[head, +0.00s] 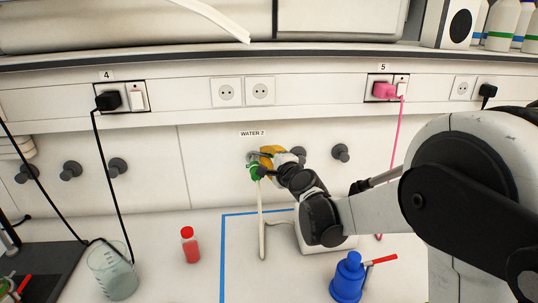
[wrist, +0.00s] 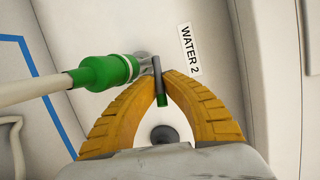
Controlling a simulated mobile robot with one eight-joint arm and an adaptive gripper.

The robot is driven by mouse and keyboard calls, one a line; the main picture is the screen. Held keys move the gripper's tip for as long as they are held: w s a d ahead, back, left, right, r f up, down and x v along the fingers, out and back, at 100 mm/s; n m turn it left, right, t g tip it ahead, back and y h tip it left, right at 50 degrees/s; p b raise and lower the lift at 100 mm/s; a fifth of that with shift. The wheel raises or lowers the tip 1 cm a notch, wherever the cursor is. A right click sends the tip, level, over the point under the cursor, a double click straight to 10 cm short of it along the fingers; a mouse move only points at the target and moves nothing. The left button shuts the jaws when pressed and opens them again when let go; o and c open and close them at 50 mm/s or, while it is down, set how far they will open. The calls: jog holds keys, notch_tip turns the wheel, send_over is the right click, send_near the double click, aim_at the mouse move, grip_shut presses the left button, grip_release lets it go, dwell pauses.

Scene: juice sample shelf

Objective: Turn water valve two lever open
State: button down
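The water valve, under the label "WATER 2" (head: 252,133), is on the wall panel. Its green fitting (head: 256,171) has a pale hose (head: 262,215) hanging down to the bench; the fitting also shows in the wrist view (wrist: 105,73). In the wrist view, the valve's thin lever (wrist: 161,88), metal with a green end, lies between the two yellow fingertips. My gripper (wrist: 158,80) is closed in on the lever, a fingertip on each side with no clear gap. In the head view, my gripper (head: 267,153) covers most of the valve and hides the lever.
Dark knobs (head: 117,166) line the panel on both sides. A blue bottle (head: 348,278), a red-capped bottle (head: 190,245) and a beaker (head: 112,272) stand on the bench below. A black cable (head: 103,180) and a pink cable (head: 396,140) hang from the sockets.

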dwell(0.4)
jog(key=c, duration=1.5)
grip_release()
jog(key=shift+w, duration=0.1)
